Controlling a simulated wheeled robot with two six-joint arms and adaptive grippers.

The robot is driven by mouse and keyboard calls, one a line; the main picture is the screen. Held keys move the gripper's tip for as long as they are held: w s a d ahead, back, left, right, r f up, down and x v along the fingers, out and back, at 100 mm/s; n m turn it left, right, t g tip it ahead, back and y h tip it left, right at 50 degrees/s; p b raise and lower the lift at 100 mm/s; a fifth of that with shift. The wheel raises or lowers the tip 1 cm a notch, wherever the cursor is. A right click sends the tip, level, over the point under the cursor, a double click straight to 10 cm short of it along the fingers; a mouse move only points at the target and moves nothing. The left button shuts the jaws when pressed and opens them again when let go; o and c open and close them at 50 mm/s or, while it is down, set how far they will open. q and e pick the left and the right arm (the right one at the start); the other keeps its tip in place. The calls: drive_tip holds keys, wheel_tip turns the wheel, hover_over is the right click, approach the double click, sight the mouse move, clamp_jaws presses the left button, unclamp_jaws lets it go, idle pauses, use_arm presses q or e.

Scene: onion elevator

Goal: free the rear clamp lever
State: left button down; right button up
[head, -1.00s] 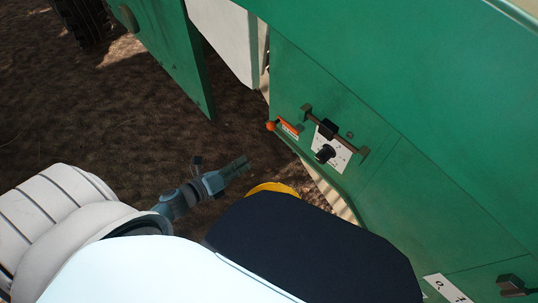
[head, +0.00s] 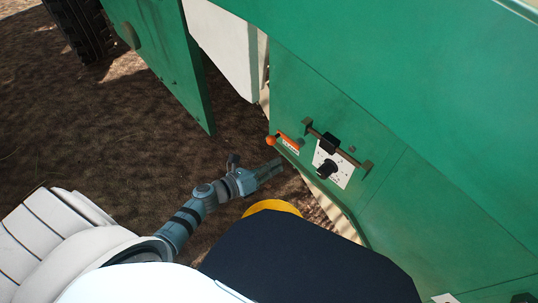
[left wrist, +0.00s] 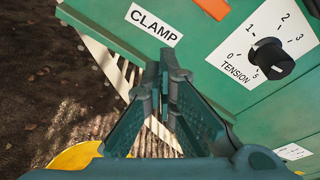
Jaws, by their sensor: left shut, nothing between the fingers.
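The clamp lever (head: 271,140) shows in the head view as an orange knob at the left edge of the green machine panel. In the left wrist view an orange end (left wrist: 213,8) is cut off by the top edge, close to the CLAMP label (left wrist: 154,24). My left gripper (head: 281,165) is shut and empty, below the orange knob and apart from it. In the left wrist view its fingertips (left wrist: 167,58) are together, under the CLAMP label. Whether they touch the panel edge cannot be told. My right gripper is not in view.
A black tension dial (head: 327,168) on a white plate sits right of the lever, below a bar with a black block (head: 333,143). Brown ground (head: 110,140) around my left arm is open.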

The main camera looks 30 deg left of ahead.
use_arm(q)
drive_tip(key=a+r, duration=0.1)
drive_tip(key=w+r+p, duration=0.1)
drive_tip(key=r, duration=0.1)
drive_tip(key=shift+a+r+p, duration=0.1)
drive_tip(key=shift+a+p, duration=0.2)
drive_tip(key=shift+a, duration=0.1)
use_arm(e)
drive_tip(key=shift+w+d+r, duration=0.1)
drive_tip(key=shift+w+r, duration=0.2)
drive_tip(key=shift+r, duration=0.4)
use_arm(q)
drive_tip(key=shift+a+r+m, duration=0.15)
drive_tip(key=shift+r+m, duration=0.05)
drive_tip(key=shift+m, duration=0.2)
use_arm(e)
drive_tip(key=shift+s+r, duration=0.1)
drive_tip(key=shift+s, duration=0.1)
